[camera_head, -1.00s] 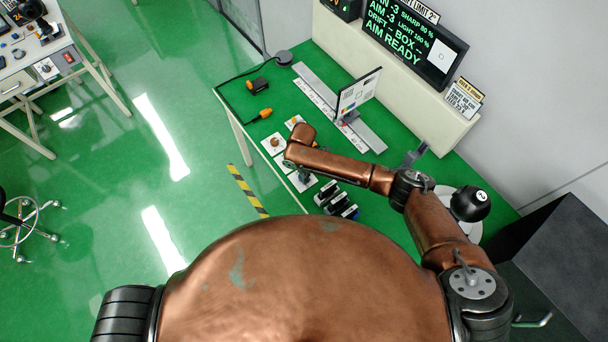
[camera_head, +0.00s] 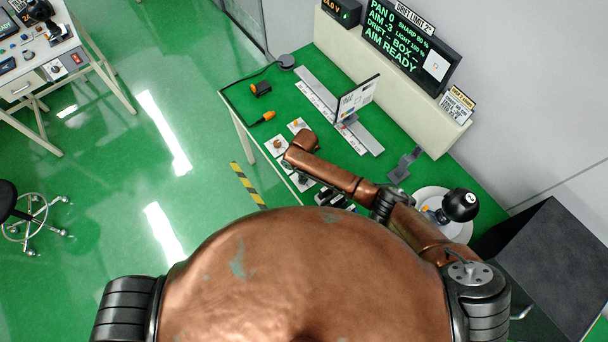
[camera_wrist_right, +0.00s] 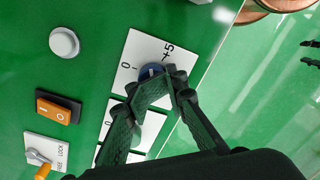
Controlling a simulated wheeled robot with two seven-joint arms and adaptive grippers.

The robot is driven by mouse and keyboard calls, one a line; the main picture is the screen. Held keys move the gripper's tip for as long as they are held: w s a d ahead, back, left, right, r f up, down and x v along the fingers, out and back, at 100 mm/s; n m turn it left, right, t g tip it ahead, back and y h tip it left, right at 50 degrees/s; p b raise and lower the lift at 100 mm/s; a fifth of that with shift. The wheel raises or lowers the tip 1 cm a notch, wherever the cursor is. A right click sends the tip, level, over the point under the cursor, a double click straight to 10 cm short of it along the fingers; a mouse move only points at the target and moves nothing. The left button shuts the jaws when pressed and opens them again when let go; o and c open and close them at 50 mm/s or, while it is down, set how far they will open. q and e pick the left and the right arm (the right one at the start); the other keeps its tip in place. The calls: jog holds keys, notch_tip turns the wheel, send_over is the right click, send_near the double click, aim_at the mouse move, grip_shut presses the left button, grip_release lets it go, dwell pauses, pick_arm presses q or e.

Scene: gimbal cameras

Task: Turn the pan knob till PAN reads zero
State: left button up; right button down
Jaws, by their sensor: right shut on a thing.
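The display (camera_head: 408,45) on the wall side of the bench reads PAN 0, AIM -3 and AIM READY in green. My right gripper (camera_head: 303,180) reaches down to the row of control plates, its fingers mostly hidden by my arm in the head view. In the right wrist view my right gripper (camera_wrist_right: 160,83) is shut on the pan knob (camera_wrist_right: 150,71), a blue-topped knob on a white plate (camera_wrist_right: 134,52) marked 0 and +5. The fingers hide much of the knob. My left gripper is out of view.
In the right wrist view, a white round button (camera_wrist_right: 64,42), an orange rocker switch (camera_wrist_right: 59,107) and a lock lever (camera_wrist_right: 40,156) lie beside the knob plate.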

jog(key=shift+w+d+r+m+p, duration=0.15)
jog(key=shift+w+d+m+p, duration=0.2)
jog(key=shift+m, duration=0.45)
jog(key=shift+w+d+r+m+p, duration=0.15)
jog(key=shift+w+m+p, duration=0.2)
jog(key=shift+m+p, duration=0.35)
jog(key=shift+m, duration=0.3)
jog(key=c, duration=2)
grip_release()
jog(key=shift+f, duration=0.1)
jog(key=o, duration=0.4)
jog(key=shift+s+a+f, duration=0.1)
jog(key=shift+s+a, duration=0.05)
jog(key=shift+s, duration=0.05)
jog(key=shift+s+a, duration=0.1)
